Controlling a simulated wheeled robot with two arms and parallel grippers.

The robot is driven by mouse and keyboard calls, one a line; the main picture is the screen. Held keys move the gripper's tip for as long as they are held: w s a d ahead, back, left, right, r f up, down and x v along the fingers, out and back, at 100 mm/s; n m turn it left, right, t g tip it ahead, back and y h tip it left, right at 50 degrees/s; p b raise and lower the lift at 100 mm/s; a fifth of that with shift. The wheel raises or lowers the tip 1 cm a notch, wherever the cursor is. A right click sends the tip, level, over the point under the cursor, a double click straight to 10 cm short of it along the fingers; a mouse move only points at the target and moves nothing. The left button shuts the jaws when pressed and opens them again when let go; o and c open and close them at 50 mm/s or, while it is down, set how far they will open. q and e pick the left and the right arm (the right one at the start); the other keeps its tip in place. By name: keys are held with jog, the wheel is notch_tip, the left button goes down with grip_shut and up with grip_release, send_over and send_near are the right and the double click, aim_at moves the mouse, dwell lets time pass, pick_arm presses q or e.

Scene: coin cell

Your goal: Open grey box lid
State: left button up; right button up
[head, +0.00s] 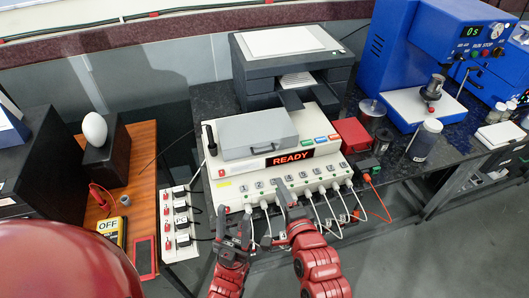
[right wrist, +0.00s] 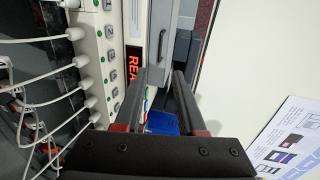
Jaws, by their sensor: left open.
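The grey box (head: 254,133) sits on top of the white tester with the red READY display (head: 289,159). Its lid looks shut. In the right wrist view the box's grey front (right wrist: 163,30) shows a handle. My right gripper (head: 287,193) is in front of the tester's row of ports, below the box and apart from it. In the right wrist view its two fingers (right wrist: 160,75) are spread with nothing clearly between them. My left gripper (head: 255,225) is open, lower and to the left, near the white cables at the tester's front edge.
White cables (head: 318,212) hang from the tester's front. A dark printer (head: 292,62) stands behind the box. A red box (head: 350,135) and a blue press (head: 421,60) stand to the right. A power strip (head: 180,224) lies at the left.

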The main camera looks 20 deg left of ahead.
jog(key=p, duration=0.5)
send_near(257, 136)
jog(key=w+f, duration=0.1)
jog(key=w+a+f, duration=0.1)
jog(key=f, duration=0.1)
jog(key=shift+w+f, duration=0.1)
jog(key=shift+w, duration=0.05)
grip_shut()
dwell(1.3)
